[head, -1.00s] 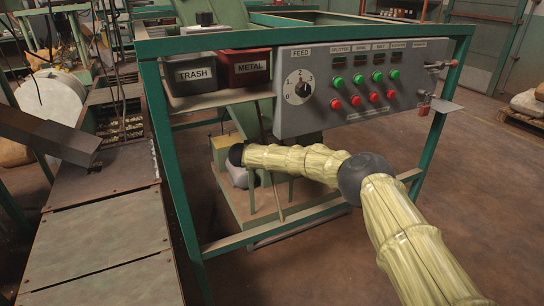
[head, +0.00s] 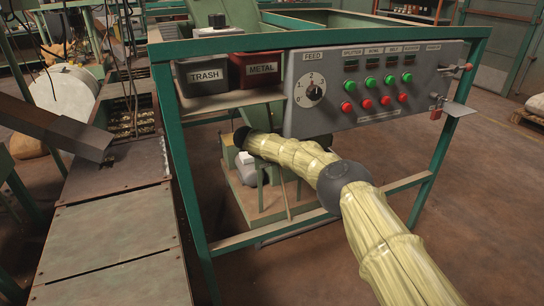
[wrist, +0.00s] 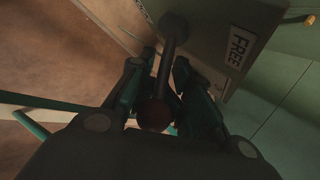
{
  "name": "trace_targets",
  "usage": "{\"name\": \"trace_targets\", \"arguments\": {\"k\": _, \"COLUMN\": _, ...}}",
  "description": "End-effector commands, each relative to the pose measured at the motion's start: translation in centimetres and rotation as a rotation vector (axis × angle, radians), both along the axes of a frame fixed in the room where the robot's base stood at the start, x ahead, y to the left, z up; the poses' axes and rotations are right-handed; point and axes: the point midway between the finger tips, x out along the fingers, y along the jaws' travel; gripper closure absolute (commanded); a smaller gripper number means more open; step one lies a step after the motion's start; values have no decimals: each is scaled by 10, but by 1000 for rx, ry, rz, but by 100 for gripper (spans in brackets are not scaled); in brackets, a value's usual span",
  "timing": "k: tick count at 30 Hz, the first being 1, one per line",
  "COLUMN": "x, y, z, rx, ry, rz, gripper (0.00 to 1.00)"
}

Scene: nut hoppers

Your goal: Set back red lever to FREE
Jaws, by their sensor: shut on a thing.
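In the wrist view the lever has a dark rod (wrist: 172,52) and a dark red ball knob (wrist: 154,116). The rod runs from a round pivot at the top down between my fingers to the knob. My gripper (wrist: 160,72) is shut on the lever, a finger on each side of the rod, with the knob nearer the palm. A white FREE label (wrist: 238,46) is on the green housing right of the rod. In the head view my cream-sleeved arm reaches toward the machine's lower part; my gripper and the lever are hidden there.
A green frame (head: 466,105) carries the grey control panel (head: 375,88), with the TRASH bin (head: 208,75) and METAL bin (head: 256,70) beside it. A flat metal-topped bench (head: 110,215) runs along the left. A yellow-tipped part (wrist: 298,19) shows at the wrist view's upper right.

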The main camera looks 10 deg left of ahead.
Motion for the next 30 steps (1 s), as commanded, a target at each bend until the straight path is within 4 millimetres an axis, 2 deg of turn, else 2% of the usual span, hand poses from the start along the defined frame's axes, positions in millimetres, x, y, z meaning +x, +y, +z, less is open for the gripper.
{"name": "trace_targets", "arguments": {"k": 1, "x": -4, "y": 11, "z": 1, "rx": 5, "ry": 0, "rz": 12, "gripper": 100}}
{"name": "trace_targets", "arguments": {"k": 6, "x": -4, "y": 12, "z": 2, "rx": 6, "ry": -1, "rz": 13, "gripper": 100}}
{"name": "trace_targets", "arguments": {"k": 7, "x": -4, "y": 12, "z": 3, "rx": 5, "ry": -2, "rz": 13, "gripper": 76}}
{"name": "trace_targets", "arguments": {"k": 9, "x": -3, "y": 10, "z": 3, "rx": 5, "ry": -1, "rz": 12, "gripper": 68}}
{"name": "trace_targets", "arguments": {"k": 15, "x": -1, "y": 1, "z": 2, "rx": 3, "ry": -2, "rz": 2, "gripper": 68}}
{"name": "trace_targets", "arguments": {"k": 20, "x": -2, "y": 1, "z": 4, "rx": 2, "ry": -3, "rz": 2, "gripper": 68}}
{"name": "trace_targets", "arguments": {"k": 30, "x": -24, "y": 14, "z": 30, "rx": 0, "ry": -3, "rz": 6, "gripper": 68}}
